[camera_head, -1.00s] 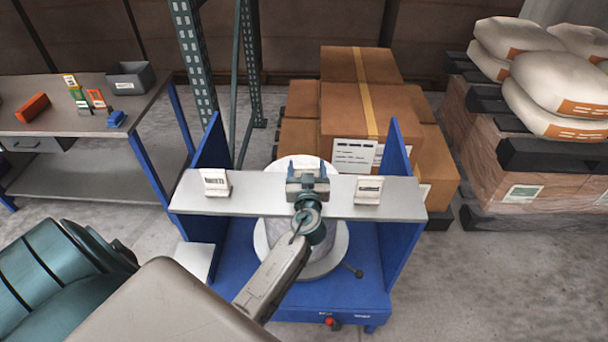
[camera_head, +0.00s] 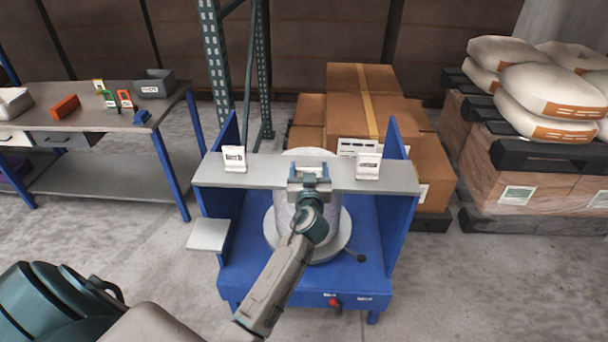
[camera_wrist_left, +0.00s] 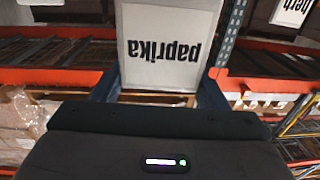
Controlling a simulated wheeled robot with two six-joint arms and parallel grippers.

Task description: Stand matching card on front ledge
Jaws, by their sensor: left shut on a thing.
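My left gripper (camera_head: 310,172) is shut on a white card (camera_wrist_left: 165,45) printed "paprika", which reads upside down in the left wrist view. In the head view the gripper is at the middle of the grey ledge (camera_head: 270,173), and the hand mostly hides the card. I cannot tell whether the card touches the ledge. One white card (camera_head: 234,159) stands on the ledge to the left of my gripper and another (camera_head: 368,166) to the right. Their print is too small to read in the head view. My right gripper is not in view.
The ledge spans a blue frame (camera_head: 230,262) around a pale round drum (camera_head: 338,215). A bench (camera_head: 90,128) at left holds a grey bin (camera_head: 155,83), an orange block (camera_head: 65,106) and several small coloured holders. Cartons (camera_head: 350,100) stand behind, and sacks (camera_head: 540,88) on pallets at right.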

